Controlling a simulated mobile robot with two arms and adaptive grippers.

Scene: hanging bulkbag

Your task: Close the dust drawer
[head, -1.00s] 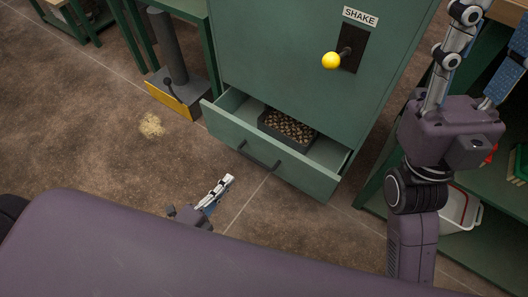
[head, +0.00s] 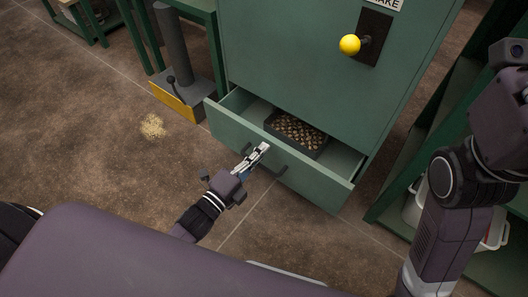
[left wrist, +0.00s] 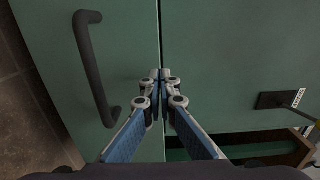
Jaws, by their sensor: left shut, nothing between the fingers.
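The dust drawer (head: 325,184) stands pulled out at the bottom of the green cabinet (head: 300,60), with a dark tray (head: 297,133) of brownish pieces inside. My left gripper (head: 262,148) is shut and empty at the drawer front, by the middle of its dark handle (head: 278,172), which it partly hides. I cannot tell whether it touches. In the left wrist view, the shut fingertips (left wrist: 157,76) lie over a green panel, with a dark handle (left wrist: 95,65) to their left. My right arm is at the right edge; its fingers are out of frame.
A yellow-knobbed lever (head: 350,45) sticks out of the cabinet above the drawer. A grey post on a yellow-edged base (head: 180,95) stands left of the drawer. A small tan pile (head: 152,126) lies on the floor. Green shelving with a white bin (head: 495,235) is at right.

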